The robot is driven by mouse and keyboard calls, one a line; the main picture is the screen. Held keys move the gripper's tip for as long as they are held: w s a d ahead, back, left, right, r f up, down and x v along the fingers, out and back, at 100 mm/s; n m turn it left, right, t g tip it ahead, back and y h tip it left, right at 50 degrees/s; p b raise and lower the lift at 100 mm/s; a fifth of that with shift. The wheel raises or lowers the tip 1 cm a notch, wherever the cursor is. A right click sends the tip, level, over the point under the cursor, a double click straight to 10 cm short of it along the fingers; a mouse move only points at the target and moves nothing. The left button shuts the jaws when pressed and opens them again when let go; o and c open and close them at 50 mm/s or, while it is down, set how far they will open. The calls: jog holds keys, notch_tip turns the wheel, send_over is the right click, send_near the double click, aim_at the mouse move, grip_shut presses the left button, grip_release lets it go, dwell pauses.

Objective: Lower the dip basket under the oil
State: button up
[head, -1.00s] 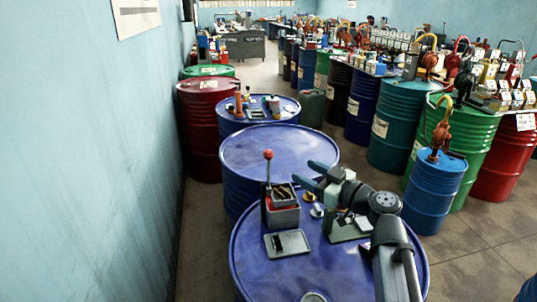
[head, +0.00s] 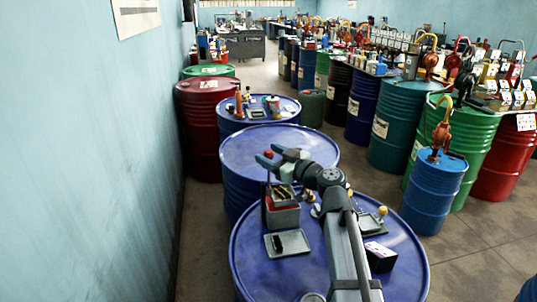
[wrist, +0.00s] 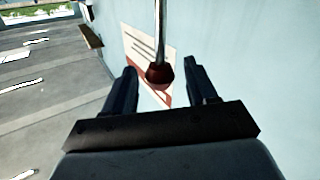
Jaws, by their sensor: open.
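The dip tank (head: 283,215) is a small grey box on the nearest blue drum. A thin upright rod topped by a red ball knob (head: 268,154) rises at its left side. Dark and brassy pieces (head: 284,194) show at the tank's mouth, seemingly the basket's load; basket edges and oil level are not clear. My gripper (head: 274,157) is open at the height of the knob, one finger on each side of it. In the wrist view the knob (wrist: 159,74) and its rod lie between the two open fingers (wrist: 157,85); contact is not visible.
A shallow grey tray (head: 273,251) with a dark item lies in front of the tank. A black box (head: 380,257) and another tray (head: 372,226) lie right of my arm. A wall runs along the left.

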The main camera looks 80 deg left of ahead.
jog(key=shift+s+a, duration=0.35)
jog(key=shift+a, duration=0.15)
jog(key=shift+c, duration=0.2)
grip_shut()
